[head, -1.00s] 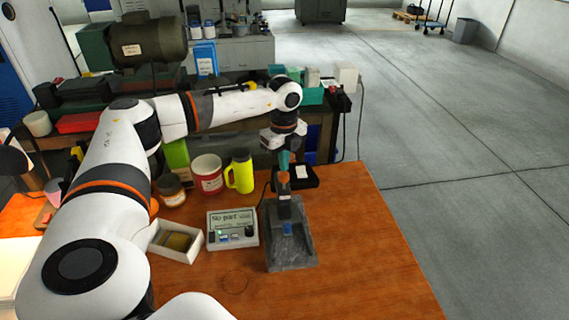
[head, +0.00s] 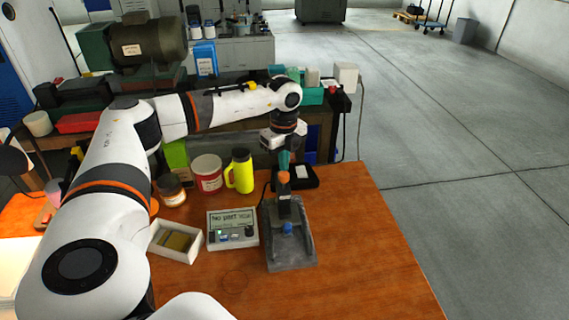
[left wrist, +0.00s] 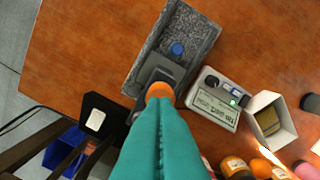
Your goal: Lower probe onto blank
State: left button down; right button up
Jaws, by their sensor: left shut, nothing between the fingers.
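The gauge stand has a grey stone base (head: 291,254) on the table, with a dark upright and head (head: 284,209). A small blue round piece (head: 287,228) shows over the base. It also shows in the left wrist view (left wrist: 176,49); I cannot tell whether it is the blank or part of the probe. An orange knob (left wrist: 159,91) is at the stand's top rear. My left gripper (head: 284,170) is shut and empty, its teal fingertips (left wrist: 156,105) at the knob, partly covering it. I cannot tell whether they touch. My right gripper is not in view.
A readout box (head: 232,230) showing "No part" stands left of the stand, with a white tray (head: 174,241) beyond it. A yellow mug (head: 240,171), a red-and-white tub (head: 207,175) and a jar (head: 171,190) stand behind. The table's right side is clear.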

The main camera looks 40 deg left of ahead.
pick_arm(q)
jog(key=shift+f, duration=0.3)
jog(key=shift+f+b, duration=0.65)
jog(key=shift+f, duration=0.2)
jog(key=shift+r+p, duration=2.9)
jog(key=shift+r, duration=0.65)
jog(key=shift+f, duration=0.1)
